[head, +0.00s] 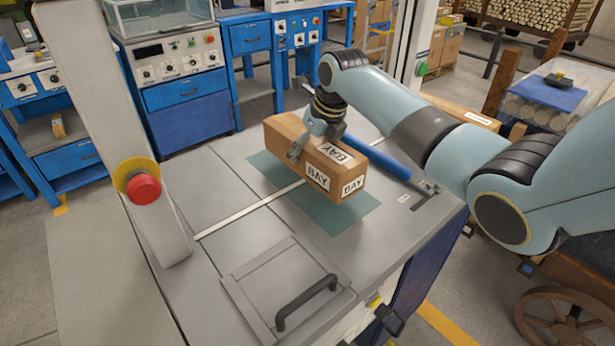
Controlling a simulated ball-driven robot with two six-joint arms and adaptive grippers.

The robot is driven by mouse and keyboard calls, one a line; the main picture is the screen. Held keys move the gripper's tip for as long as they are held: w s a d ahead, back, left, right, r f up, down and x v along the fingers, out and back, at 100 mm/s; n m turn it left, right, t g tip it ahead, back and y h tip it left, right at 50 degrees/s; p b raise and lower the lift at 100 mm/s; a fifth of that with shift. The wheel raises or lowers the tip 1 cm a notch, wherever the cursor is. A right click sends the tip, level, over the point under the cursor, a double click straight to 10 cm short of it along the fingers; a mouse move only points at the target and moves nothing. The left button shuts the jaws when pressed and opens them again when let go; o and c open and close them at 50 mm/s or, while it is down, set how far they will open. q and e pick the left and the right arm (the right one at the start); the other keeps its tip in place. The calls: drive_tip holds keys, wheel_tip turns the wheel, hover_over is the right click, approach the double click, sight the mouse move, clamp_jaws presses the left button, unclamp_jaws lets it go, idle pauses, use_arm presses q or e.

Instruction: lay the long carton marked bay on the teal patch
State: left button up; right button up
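The long brown carton (280,134) has white labels reading BAY on its top, side and end. It is over the teal patch (333,217), set lengthwise along it. Teal shows along the carton's near side and past its near end. I cannot tell whether the carton touches the patch or hangs just above it. My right gripper (312,142) comes down on the carton from above, with one finger against its near side. The far finger is hidden, but the gripper appears closed around the carton. My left gripper is out of view.
A blue bar (376,157) lies behind the carton. A grey upright with a red stop button (144,188) stands at the left. A hatch with a black handle (306,302) lies in front. Another carton (466,114) shows behind my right arm. The left tabletop is clear.

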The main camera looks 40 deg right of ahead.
drive_tip(key=shift+w, duration=0.55)
drive_tip(key=shift+w+f, duration=0.1)
drive_tip(key=shift+f, duration=0.05)
wheel_tip(320, 180, down, 4)
drive_tip(key=shift+r, duration=0.1)
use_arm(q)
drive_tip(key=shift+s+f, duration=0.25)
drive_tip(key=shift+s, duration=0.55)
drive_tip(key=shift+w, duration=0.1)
use_arm(e)
drive_tip(key=o, duration=1.5)
drive_tip(key=shift+o, duration=0.2)
